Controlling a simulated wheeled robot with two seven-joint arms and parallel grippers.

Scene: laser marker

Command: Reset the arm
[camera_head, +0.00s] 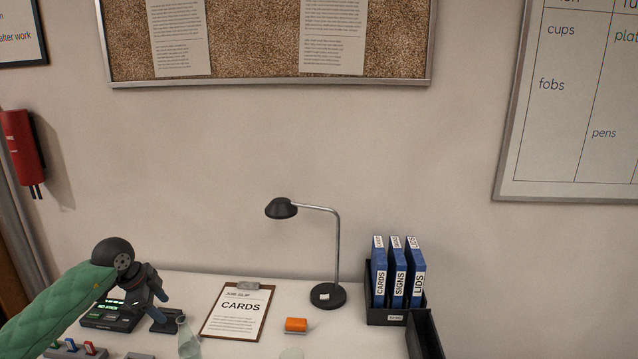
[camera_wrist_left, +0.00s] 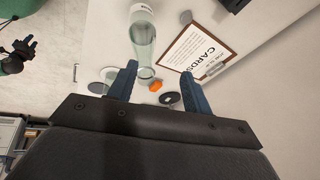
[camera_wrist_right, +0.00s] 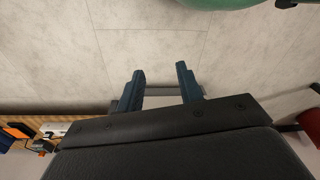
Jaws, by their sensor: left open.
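My left arm, in a green sleeve, comes in from the left in the head view. Its dark gripper (camera_head: 165,312) is above the left part of the white table. In the left wrist view the left gripper (camera_wrist_left: 160,86) has its two fingers well apart, with nothing between them. A clear bottle (camera_wrist_left: 143,42) and a clipboard (camera_wrist_left: 203,52) show beyond the fingers. My right gripper is out of the head view. In the right wrist view the right gripper (camera_wrist_right: 160,84) has its fingers apart and empty, over a pale tiled floor (camera_wrist_right: 145,38).
Blue binders (camera_head: 398,275) sit in a black holder at the right. A device with a lit display (camera_head: 108,315) is beside my left arm.

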